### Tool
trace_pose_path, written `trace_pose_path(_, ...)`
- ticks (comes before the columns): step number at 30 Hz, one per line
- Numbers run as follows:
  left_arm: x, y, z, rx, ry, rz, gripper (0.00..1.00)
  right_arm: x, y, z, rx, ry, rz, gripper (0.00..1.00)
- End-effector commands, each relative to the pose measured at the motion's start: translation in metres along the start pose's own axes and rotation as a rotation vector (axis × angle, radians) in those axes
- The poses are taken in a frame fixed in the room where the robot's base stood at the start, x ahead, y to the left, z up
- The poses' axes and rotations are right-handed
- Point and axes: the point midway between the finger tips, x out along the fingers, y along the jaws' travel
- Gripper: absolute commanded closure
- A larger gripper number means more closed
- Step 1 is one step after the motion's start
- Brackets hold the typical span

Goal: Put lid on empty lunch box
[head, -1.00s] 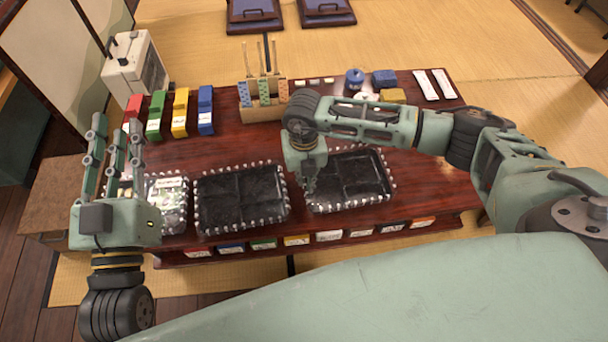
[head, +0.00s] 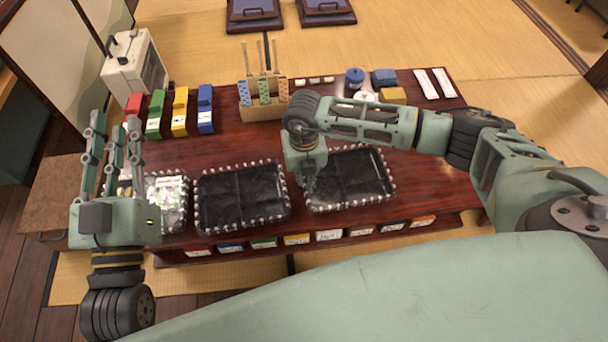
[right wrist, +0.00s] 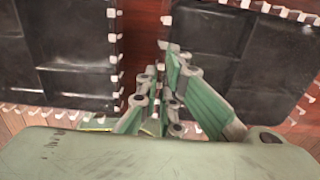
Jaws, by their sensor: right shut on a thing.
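Two black, divided trays with white-studded rims lie side by side: a middle tray (head: 242,198) and a right tray (head: 358,178). Both also show in the right wrist view, the middle tray (right wrist: 55,50) at left and the right tray (right wrist: 250,55) at right. I cannot tell which is box or lid. My right gripper (head: 310,183) is shut on the left rim of the right tray; its fingers (right wrist: 163,60) point at that rim in the wrist view. My left gripper (head: 113,135) is open and empty, its fingers pointing up near the table's left end.
A filled, studded box (head: 168,200) sits at left, partly behind my left gripper. Colored containers (head: 181,110), a wooden holder with sticks (head: 262,98), a blue jar (head: 354,78) and white packets (head: 435,83) stand along the back. The table (head: 430,180) is clear at right.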

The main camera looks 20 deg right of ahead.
Motion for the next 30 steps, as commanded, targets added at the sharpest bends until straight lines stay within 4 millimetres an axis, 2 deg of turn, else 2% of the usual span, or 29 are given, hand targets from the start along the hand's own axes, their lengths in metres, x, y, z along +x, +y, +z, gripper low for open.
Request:
trace_pose_path(5, 0.0, 0.0, 0.0002, 0.0, 0.0, 0.0, 0.8, 0.0, 0.0, -0.0001, 0.0, 0.0, 0.0, 1.0)
trace_pose_path(6, 0.0, 0.0, 0.0002, 0.0, 0.0, 0.0, 0.8, 0.0, 0.0, -0.0001, 0.0, 0.0, 0.0, 0.94)
trace_pose_path(13, 0.0, 0.0, 0.0003, 0.0, -0.001, 0.0, 0.8, 0.0, -0.0001, -0.0001, 0.0, 0.0, 0.0, 0.74)
trace_pose_path(20, -0.0001, 0.0, 0.0003, 0.0, -0.001, 0.0, 0.8, 0.0, -0.0001, -0.0001, 0.0, 0.0, 0.0, 0.73)
trace_pose_path(27, -0.0001, -0.0001, 0.0002, 0.0, -0.001, 0.0, 0.8, 0.0, -0.0002, -0.0001, 0.0, 0.0, 0.0, 0.52)
trace_pose_path(30, -0.0001, -0.0001, 0.0001, 0.0, -0.001, 0.0, 0.8, 0.0, -0.0002, -0.0001, 0.0, 0.0, 0.0, 0.51)
